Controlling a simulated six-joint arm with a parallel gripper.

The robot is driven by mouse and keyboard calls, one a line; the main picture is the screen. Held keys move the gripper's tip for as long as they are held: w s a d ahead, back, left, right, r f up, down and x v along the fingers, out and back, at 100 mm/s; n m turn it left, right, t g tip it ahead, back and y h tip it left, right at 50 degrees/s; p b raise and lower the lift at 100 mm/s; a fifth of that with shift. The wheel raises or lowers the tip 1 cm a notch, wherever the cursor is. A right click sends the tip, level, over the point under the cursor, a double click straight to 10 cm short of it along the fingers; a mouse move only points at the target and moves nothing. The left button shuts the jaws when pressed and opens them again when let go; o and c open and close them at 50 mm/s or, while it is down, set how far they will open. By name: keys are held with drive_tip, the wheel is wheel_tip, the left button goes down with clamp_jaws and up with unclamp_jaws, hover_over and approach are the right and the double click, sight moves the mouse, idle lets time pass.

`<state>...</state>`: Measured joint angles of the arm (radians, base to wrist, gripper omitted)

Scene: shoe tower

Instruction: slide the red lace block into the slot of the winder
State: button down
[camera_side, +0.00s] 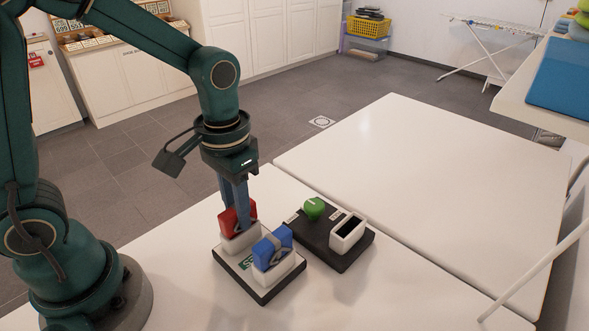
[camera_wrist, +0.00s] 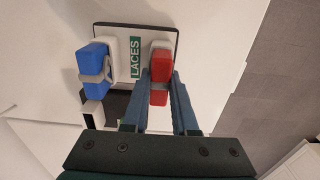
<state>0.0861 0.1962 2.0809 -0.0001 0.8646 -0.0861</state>
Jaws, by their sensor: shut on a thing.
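The red lace block (camera_side: 228,221) stands upright at a white holder on the laces tray (camera_side: 262,292). Its lower part is hidden in the side view, so I cannot tell if it is fully seated. My gripper (camera_side: 238,207) points down and is shut on the red block, which shows between the fingers in the wrist view (camera_wrist: 159,70). The winder (camera_side: 320,246) has a black base, a green knob (camera_side: 313,208) and a white box with a dark, empty-looking slot (camera_side: 347,231). It sits to the right of the tray.
A blue lace block (camera_side: 272,250) stands in the other white holder on the tray, between the red block and the front. It also shows in the wrist view (camera_wrist: 92,66). White tabletop (camera_side: 420,190) behind the winder is clear.

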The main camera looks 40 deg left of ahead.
drive_tip(key=shift+r, duration=0.6)
drive_tip(key=shift+r, duration=1.95)
drive_tip(key=shift+f, duration=2.7)
drive_tip(key=c, duration=0.6)
unclamp_jaws()
drive_tip(key=shift+r, duration=4.55)
